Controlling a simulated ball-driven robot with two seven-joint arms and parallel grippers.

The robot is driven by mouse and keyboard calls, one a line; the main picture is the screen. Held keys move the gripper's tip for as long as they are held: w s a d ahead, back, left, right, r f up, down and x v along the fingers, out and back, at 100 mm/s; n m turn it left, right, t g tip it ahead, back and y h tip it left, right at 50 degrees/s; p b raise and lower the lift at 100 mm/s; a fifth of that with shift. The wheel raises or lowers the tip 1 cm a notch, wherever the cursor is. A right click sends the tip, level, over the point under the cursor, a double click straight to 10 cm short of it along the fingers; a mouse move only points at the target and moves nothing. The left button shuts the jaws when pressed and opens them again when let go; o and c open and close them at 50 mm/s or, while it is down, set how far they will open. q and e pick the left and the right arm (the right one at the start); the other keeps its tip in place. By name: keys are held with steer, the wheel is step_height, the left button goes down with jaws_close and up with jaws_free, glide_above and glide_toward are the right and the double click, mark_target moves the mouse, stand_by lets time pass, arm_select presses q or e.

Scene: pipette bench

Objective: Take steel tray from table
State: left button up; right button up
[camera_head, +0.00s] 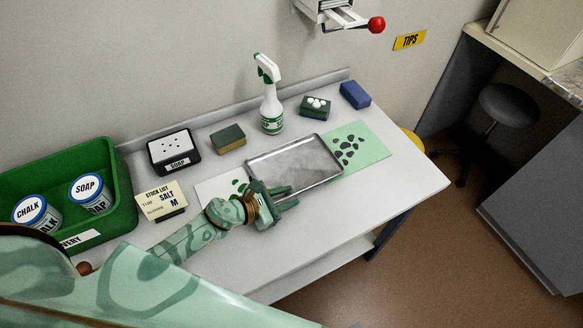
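The steel tray (318,150) is a shallow, shiny rectangular tray lying flat on the light table (335,215). It rests over a pale green mat (367,143) with dark blotches, which shows at its right. My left gripper (293,196) is at the tray's near left corner and hides that corner. Its two fingers point right and stand apart, with a gap between them. The upper finger overlaps the tray's near rim in the picture; I cannot tell whether it touches. My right gripper is not in view.
Behind the tray stand a spray bottle (271,112), a sponge (228,138), a soap box (174,152), a dark green block (315,108) and a blue block (355,95). A stock list card (160,199) and green crate (122,185) are at left. The table's front right is clear.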

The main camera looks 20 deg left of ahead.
arm_select(q)
steer(key=shift+c, duration=0.3)
jaws_close()
steer(key=shift+w, duration=0.1)
